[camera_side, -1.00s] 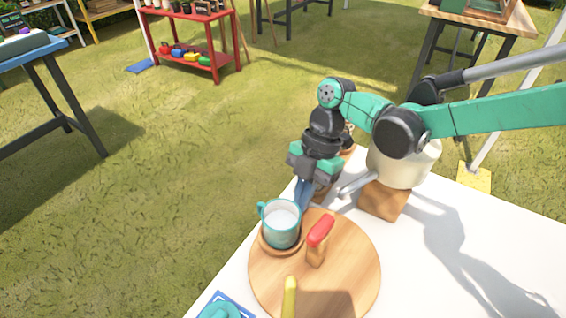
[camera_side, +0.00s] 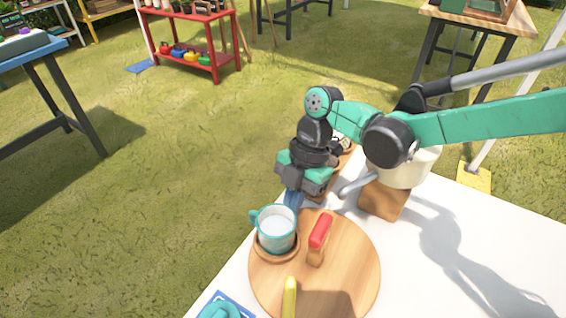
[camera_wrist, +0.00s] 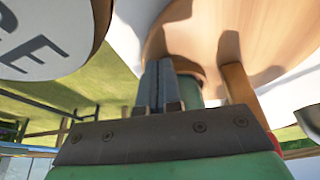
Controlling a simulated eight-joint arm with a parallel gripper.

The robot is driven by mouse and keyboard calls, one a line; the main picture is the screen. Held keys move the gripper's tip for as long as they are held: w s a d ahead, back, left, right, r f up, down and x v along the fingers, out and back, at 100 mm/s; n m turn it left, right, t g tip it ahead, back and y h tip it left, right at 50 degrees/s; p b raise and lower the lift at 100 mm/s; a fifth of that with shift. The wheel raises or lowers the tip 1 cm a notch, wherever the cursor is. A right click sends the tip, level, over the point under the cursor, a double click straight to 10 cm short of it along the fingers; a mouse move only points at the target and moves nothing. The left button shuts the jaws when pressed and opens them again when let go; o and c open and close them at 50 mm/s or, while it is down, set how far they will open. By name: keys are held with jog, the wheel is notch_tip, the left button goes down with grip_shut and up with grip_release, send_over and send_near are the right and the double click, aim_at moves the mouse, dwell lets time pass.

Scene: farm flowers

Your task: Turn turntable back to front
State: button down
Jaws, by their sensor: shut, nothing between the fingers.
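The round wooden turntable (camera_side: 345,270) lies on the white table. A teal mug (camera_side: 276,230) with white inside stands on a small round wooden saucer (camera_side: 279,254) at the turntable's far-left part. A red-topped wooden peg (camera_side: 319,240) and a yellow peg (camera_side: 290,297) stand up from the turntable. My gripper (camera_side: 292,200) is shut and empty, pointing down just behind the mug; its tips are partly hidden by the mug. In the wrist view the closed fingers (camera_wrist: 158,85) reach toward the wooden disc (camera_wrist: 212,38), with a bit of teal mug beside them. Whether they touch it cannot be told.
A white pot (camera_side: 408,167) on a wooden block (camera_side: 383,199) stands behind the turntable. A blue-edged card with a teal item (camera_side: 220,310) lies at the near-left table edge. The table's right side (camera_side: 480,240) is clear.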

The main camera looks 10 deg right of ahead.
jog(key=v, duration=1)
jog(key=d+r+m+t, duration=0.2)
jog(key=d+m+t, duration=0.1)
jog(key=d+m, duration=0.2)
jog(key=d+r+m+t, duration=0.2)
jog(key=d+m+t, duration=0.1)
jog(key=m, duration=0.3)
jog(key=d+r+m+t, duration=0.2)
jog(key=d+m+t, duration=0.1)
jog(key=d+m, duration=0.2)
jog(key=shift+d+r+m+t, duration=0.15)
jog(key=shift+d+t, duration=0.05)
jog(key=shift+d, duration=0.25)
jog(key=shift+d+r+m+t, duration=0.1)
jog(key=shift+d+m+t, duration=0.1)
jog(key=shift+d, duration=0.2)
jog(key=s+d+m, duration=0.1)
jog(key=m, duration=0.1)
jog(key=s+d+m+t+h, duration=0.1)
jog(key=d, duration=0.1)
jog(key=shift+s+d+f+m, duration=0.15)
jog(key=shift+s+f+m, duration=0.05)
jog(key=shift+m, duration=0.15)
jog(key=s+d+f+m+g+h, duration=0.1)
jog(key=s+d+f+m+h, duration=0.1)
jog(key=s+d+f+m, duration=0.2)
jog(key=shift+s+m, duration=0.6)
jog(key=shift+s, duration=0.55)
